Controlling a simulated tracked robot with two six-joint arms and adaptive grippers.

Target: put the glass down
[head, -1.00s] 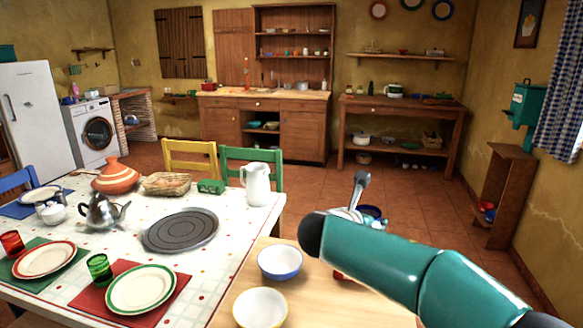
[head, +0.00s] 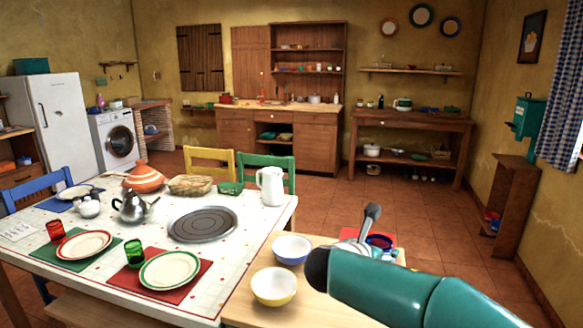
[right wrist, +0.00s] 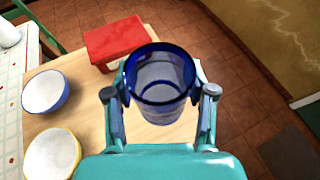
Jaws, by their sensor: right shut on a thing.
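The glass is clear dark blue (right wrist: 160,85). It stands between the two fingers of my right gripper (right wrist: 160,100) in the right wrist view, with its open rim showing. In the head view the blue glass (head: 381,240) shows only partly behind my right gripper (head: 374,246) and teal forearm. My right gripper is shut on it. Below and around it is the pale wooden table top (right wrist: 83,88), near that table's right edge. I cannot tell how high the glass is above it. My left gripper is not in view.
A red block-like object (right wrist: 115,40) lies on the wooden top close to the glass. A blue-rimmed bowl (head: 292,250) and a yellow bowl (head: 274,287) stand left of the gripper. The set dining table (head: 215,258) adjoins on the left. Open tiled floor lies right.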

